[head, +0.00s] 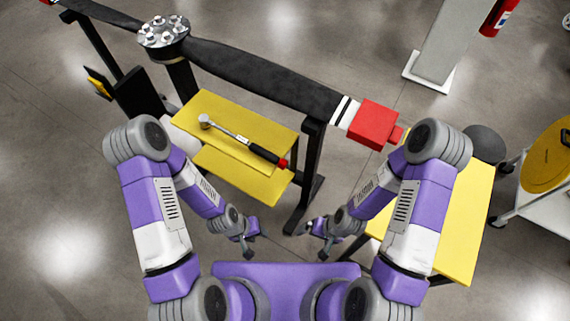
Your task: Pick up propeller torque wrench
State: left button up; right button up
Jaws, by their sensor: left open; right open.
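The torque wrench (241,140) lies on the yellow shelf (215,108) of the stand in front of me. It has a silver ratchet head at the left, a dark grip and a red end at the right. The propeller (255,78) is mounted above and behind the shelf, with a metal hub and a red block on its right tip. My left gripper (249,252) is open and empty, below and in front of the shelf. My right gripper (323,254) is open and empty, to the right of the left one. Both are apart from the wrench.
A lower yellow shelf (238,178) sits under the upper one. A yellow table (465,225) stands at the right, partly behind my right arm. A white cart with a yellow round top (552,170) is at the far right. A grey pillar (447,45) rises behind. Open floor lies at the left.

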aim_at(204, 119)
jog(key=z, duration=2.6)
jog(key=k, duration=1.1)
jog(key=u, duration=1.7)
jog(key=i, duration=1)
jog(key=z, duration=0.05)
